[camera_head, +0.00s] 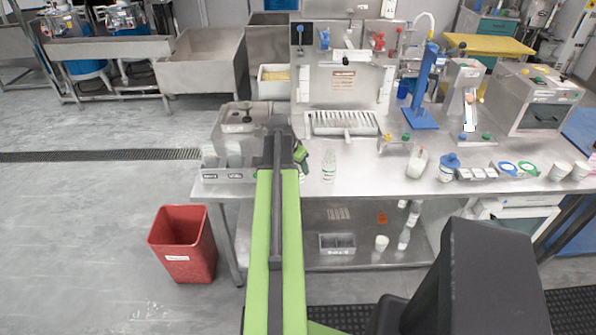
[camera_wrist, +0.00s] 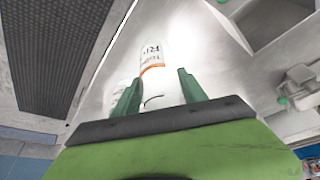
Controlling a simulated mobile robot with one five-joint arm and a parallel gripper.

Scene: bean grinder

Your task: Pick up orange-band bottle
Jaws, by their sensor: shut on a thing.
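The orange-band bottle (camera_wrist: 153,62) is white with dark lettering and an orange stripe; in the wrist view it stands between the two green fingers of my gripper (camera_wrist: 158,78). The fingers are shut on its sides. In the head view my gripper (camera_head: 301,155) is over the front of the steel bench, at the end of my green arm. There my arm and gripper hide most of the bottle. I cannot tell from these views whether its base touches the bench.
A clear bottle with green print (camera_head: 328,166) stands just right of my gripper. A labelled grey box (camera_head: 224,176) with containers is to the left. A drip tray (camera_head: 343,123) lies behind. A red bin (camera_head: 183,243) stands on the floor. The bench front (camera_head: 375,183) has some bare room.

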